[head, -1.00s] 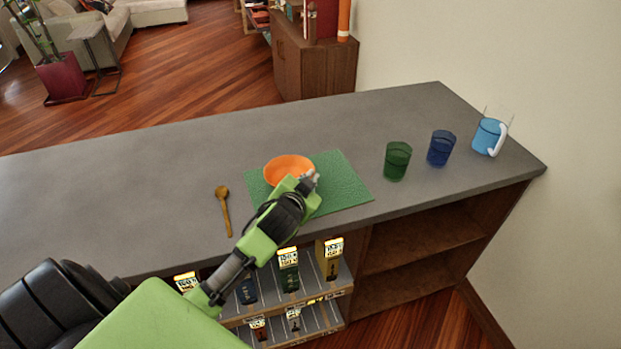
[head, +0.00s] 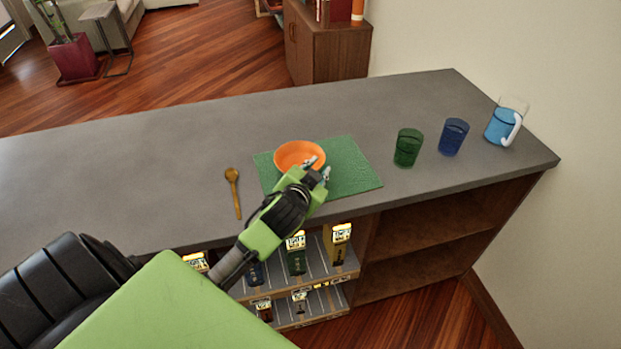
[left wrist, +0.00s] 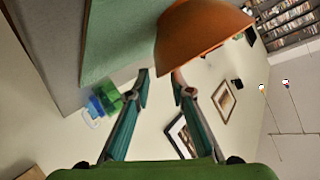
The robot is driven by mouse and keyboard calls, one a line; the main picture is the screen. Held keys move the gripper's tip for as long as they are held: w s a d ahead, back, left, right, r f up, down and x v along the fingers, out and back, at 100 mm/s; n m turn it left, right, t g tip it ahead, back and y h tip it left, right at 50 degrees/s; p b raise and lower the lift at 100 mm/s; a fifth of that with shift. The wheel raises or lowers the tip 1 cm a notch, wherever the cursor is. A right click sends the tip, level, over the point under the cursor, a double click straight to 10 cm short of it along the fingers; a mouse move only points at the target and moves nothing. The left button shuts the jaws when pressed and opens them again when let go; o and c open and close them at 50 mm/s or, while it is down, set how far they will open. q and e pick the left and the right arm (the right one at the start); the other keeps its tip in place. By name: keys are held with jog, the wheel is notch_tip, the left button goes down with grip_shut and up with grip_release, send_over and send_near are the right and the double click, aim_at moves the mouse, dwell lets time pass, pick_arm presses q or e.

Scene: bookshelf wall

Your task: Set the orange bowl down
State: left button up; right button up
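The orange bowl (head: 299,153) appears to rest upright on the green mat (head: 352,172) on the grey counter. My left gripper (head: 318,169) is at the bowl's near right rim, with its fingertips apart. In the left wrist view, the open left gripper (left wrist: 161,82) has nothing between its fingers. The bowl (left wrist: 205,35) is just beyond the tips, closest to the right finger. Whether that finger touches the rim, I cannot tell. The bowl's underside is hidden in the head view. My right gripper is not in view.
A wooden spoon (head: 234,192) lies left of the mat. A green glass (head: 408,148), a blue glass (head: 453,137) and a pitcher (head: 502,124) of blue liquid stand to the right. The counter (head: 130,180) is clear at left. Shelves with boxes are below its front edge.

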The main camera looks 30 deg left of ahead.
pick_arm(q)
jog(key=b+v, duration=0.1)
jog(key=v, duration=0.8)
jog(key=shift+s, duration=0.15)
